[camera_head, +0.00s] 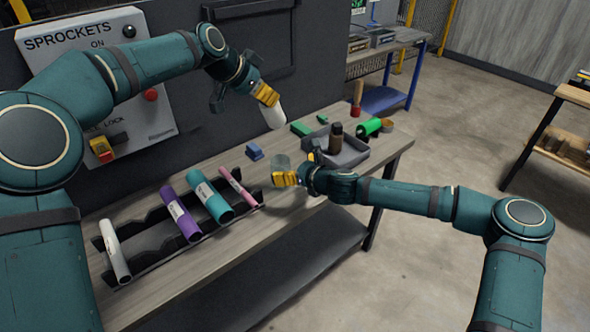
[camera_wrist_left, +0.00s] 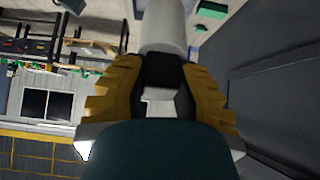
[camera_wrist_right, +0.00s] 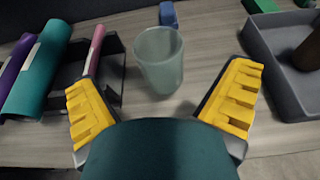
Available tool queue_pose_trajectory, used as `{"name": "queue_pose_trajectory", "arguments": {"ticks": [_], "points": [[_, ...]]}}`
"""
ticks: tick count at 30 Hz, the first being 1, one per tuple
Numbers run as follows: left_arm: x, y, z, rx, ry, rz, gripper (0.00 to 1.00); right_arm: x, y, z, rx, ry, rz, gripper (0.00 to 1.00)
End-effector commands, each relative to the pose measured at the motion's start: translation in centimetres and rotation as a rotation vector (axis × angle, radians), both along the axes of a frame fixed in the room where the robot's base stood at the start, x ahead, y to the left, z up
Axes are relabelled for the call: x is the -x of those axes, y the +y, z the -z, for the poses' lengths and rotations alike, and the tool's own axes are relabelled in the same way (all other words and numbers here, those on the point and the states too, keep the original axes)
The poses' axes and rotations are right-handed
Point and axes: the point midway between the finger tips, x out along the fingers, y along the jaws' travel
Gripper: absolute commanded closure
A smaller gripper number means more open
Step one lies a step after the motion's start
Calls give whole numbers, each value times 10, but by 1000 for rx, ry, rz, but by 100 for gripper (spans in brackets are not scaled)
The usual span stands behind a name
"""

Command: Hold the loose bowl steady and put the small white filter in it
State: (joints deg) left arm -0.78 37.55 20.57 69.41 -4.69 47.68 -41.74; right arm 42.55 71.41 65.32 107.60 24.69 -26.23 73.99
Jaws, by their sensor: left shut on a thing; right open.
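The small white filter (camera_head: 274,115) is a white cylinder held in my left gripper (camera_head: 267,95), above the table towards its back edge. In the left wrist view the filter (camera_wrist_left: 163,28) sits between the two yellow fingers (camera_wrist_left: 160,85), which are shut on it. The loose bowl (camera_head: 281,161) is a translucent greenish cup standing upright on the table. In the right wrist view the bowl (camera_wrist_right: 159,60) stands ahead of and between my open right fingers (camera_wrist_right: 162,105). My right gripper (camera_head: 285,179) is low beside the bowl and does not grip it.
A black rack (camera_head: 150,245) with white, purple, teal and pink tubes lies left of the bowl. A grey tray (camera_head: 345,155) holding a dark bottle (camera_head: 335,137) is to the right. A blue block (camera_head: 254,151) sits behind the bowl.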

Motion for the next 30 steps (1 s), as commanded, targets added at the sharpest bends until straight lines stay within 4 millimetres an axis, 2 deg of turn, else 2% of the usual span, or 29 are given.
{"name": "queue_pose_trajectory", "arguments": {"ticks": [6,12,24,29,30], "points": [[0,0,0,0,0,0,100,-24,20,12,3,-1,-3,0],[0,0,0,0,0,0,100,-41,31,19,4,-2,-3,0],[0,0,0,0,0,0,100,-46,35,22,6,-2,-3,0],[0,0,0,0,0,0,100,-46,34,21,6,-2,-3,56],[0,0,0,0,0,0,100,-46,34,21,6,-2,-3,70]]}}
